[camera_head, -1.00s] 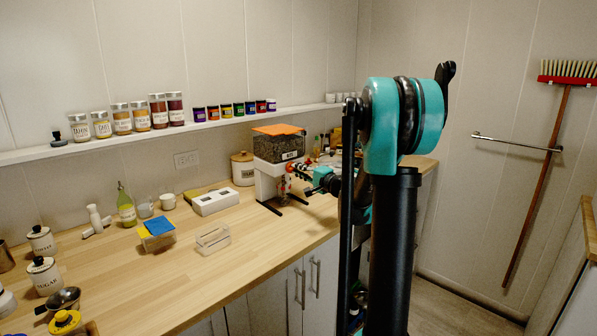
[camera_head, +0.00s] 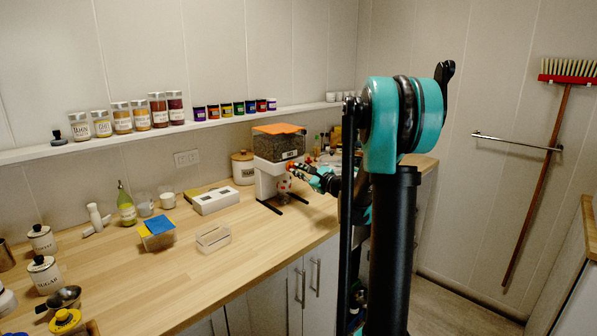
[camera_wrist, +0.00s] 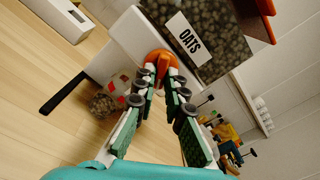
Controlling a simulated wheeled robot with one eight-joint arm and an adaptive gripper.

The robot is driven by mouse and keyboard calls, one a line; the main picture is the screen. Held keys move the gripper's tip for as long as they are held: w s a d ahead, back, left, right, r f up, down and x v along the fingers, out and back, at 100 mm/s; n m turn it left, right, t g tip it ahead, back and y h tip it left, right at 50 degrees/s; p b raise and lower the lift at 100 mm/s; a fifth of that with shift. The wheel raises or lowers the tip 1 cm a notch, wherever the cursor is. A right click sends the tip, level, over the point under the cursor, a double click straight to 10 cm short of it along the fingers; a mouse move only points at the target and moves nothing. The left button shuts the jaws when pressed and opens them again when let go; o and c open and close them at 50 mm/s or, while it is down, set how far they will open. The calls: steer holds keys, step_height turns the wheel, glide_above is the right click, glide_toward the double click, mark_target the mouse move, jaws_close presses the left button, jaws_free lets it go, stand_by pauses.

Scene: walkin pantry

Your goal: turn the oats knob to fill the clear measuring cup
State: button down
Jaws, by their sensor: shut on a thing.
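The oats dispenser (camera_head: 268,180) stands on the wooden counter, with a clear hopper of oats and an orange lid. Its OATS label (camera_wrist: 189,38) shows in the wrist view. My gripper (camera_wrist: 163,72) is shut on the orange knob (camera_wrist: 158,59) at the dispenser's front; in the head view my gripper (camera_head: 303,172) partly hides that spot. The clear measuring cup (camera_wrist: 113,92), with red markings, sits beneath the dispenser with oats visible in its lower part. The cup (camera_head: 284,184) is small in the head view, so its level is unclear there.
A white box (camera_head: 215,201), a clear tray (camera_head: 212,238) and a container with blue and yellow sponges (camera_head: 157,235) lie left of the dispenser. The front middle of the counter is clear.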

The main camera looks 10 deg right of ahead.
steer(key=m, duration=0.7)
steer(key=shift+s+f, duration=0.1)
stand_by(0.5)
steer(key=c, duration=1.6)
jaws_free()
steer(key=v, duration=1.2)
steer(key=shift+a, duration=0.1)
